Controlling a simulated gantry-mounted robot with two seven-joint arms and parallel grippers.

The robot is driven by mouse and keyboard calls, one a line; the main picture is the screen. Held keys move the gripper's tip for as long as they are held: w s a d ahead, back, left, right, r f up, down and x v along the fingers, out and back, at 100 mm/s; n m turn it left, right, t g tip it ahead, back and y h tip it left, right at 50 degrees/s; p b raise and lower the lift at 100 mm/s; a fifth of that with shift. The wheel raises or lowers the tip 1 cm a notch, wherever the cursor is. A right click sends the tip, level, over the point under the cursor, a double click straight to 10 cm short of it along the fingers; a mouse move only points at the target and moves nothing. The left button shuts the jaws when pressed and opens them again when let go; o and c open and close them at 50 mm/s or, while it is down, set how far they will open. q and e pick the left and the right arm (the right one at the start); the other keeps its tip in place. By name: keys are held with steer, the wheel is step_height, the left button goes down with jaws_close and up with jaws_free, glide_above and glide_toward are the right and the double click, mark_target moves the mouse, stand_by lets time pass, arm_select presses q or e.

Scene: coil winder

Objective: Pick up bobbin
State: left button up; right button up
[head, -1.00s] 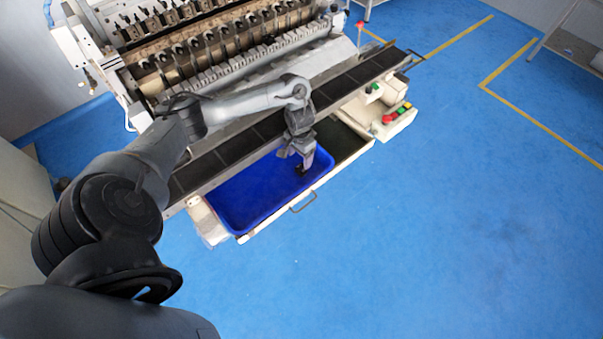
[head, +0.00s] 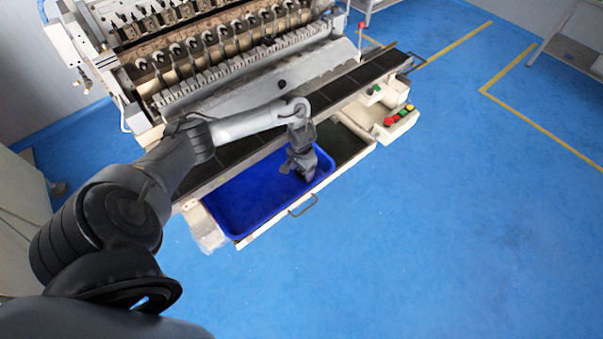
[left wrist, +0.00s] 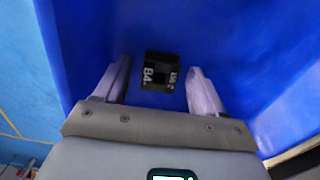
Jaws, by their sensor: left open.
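The bobbin (left wrist: 160,72) is a small black block with white lettering. In the left wrist view it lies on the floor of the blue tray (head: 236,210), between my left fingers and just ahead of them. In the head view the bobbin is hidden behind my left gripper (head: 297,172). My left gripper reaches down into the right end of the tray. In the left wrist view my left gripper (left wrist: 158,90) is open, one finger on each side of the bobbin, with gaps at both sides. My right gripper is not in view.
The tray sits in a pale drawer with a metal handle (head: 302,207). The coil winder (head: 210,60) with a dark slotted rail (head: 365,73) stands behind. A button panel (head: 398,116) is to the right. The blue floor (head: 430,230) in front is clear.

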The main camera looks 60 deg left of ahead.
arm_select(q)
steer(key=c, duration=1.1)
steer(key=shift+r, duration=0.1)
steer(key=shift+r, duration=0.35)
steer(key=r, duration=0.1)
steer(key=r+p, duration=0.1)
steer(key=r, duration=0.1)
steer(key=r+p, duration=0.1)
steer(key=shift+w+d+r, duration=0.15)
steer(key=shift+w+d, duration=0.2)
steer(key=shift+w+d+r+p, duration=0.85)
steer(key=shift+w+d+r, duration=0.15)
steer(key=shift+w+d, duration=0.25)
steer(key=shift+w+d+r+p, duration=0.8)
steer(key=shift+w+d+r, duration=0.15)
steer(key=shift+w+d, duration=0.35)
steer(key=shift+w+d+r+p, duration=0.85)
steer(key=shift+w+d+r, duration=0.15)
steer(key=shift+w+d, duration=0.25)
